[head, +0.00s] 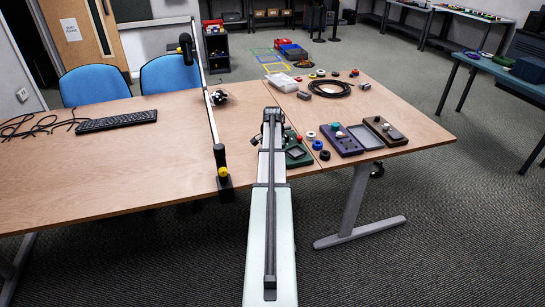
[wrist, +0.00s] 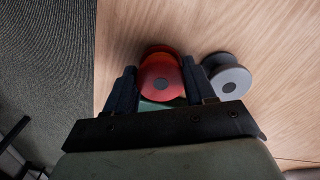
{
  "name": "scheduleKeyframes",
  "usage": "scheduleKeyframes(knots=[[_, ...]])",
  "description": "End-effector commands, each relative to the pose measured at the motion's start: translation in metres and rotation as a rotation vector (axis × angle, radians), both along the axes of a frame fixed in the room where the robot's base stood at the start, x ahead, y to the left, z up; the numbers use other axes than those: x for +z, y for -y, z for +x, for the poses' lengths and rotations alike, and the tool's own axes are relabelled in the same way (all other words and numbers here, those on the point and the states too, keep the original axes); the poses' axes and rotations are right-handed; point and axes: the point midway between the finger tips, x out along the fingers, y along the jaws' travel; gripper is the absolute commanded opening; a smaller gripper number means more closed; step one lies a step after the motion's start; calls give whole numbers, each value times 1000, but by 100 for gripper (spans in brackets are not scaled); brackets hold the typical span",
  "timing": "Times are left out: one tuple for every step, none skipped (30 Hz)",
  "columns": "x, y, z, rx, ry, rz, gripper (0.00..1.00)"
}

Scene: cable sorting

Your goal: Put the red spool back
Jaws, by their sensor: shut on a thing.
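The red spool (wrist: 161,82) is between the two dark fingers of my gripper (wrist: 159,68) in the wrist view. The fingers are shut on it, one at each side. I cannot tell whether the spool touches the table. A grey spool (wrist: 228,80) stands just right of the right finger. In the head view my arm reaches over the table, and I cannot make out the gripper or the held spool there.
A green case (head: 297,152), a purple tray (head: 343,148) and a brown tray (head: 391,136) lie near the front edge. A blue spool (head: 317,145) and a black spool (head: 324,155) sit beside them. A black cable coil (head: 330,88) lies farther back. A keyboard (head: 116,121) is at left.

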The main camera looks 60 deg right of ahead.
Motion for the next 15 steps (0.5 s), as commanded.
scheduleKeyframes(knots=[[0, 0, 0, 0, 0, 0, 20], [0, 0, 0, 0, 0, 0, 20], [0, 0, 0, 0, 0, 0, 20], [0, 0, 0, 0, 0, 0, 20], [0, 0, 0, 0, 0, 0, 56], [0, 0, 0, 0, 0, 0, 60], [0, 0, 0, 0, 0, 0, 63], [0, 0, 0, 0, 0, 0, 66], [0, 0, 0, 0, 0, 0, 70], [0, 0, 0, 0, 0, 0, 73], [0, 0, 0, 0, 0, 0, 75], [0, 0, 0, 0, 0, 0, 79], [0, 0, 0, 0, 0, 0, 82], [0, 0, 0, 0, 0, 0, 84], [0, 0, 0, 0, 0, 0, 84]])
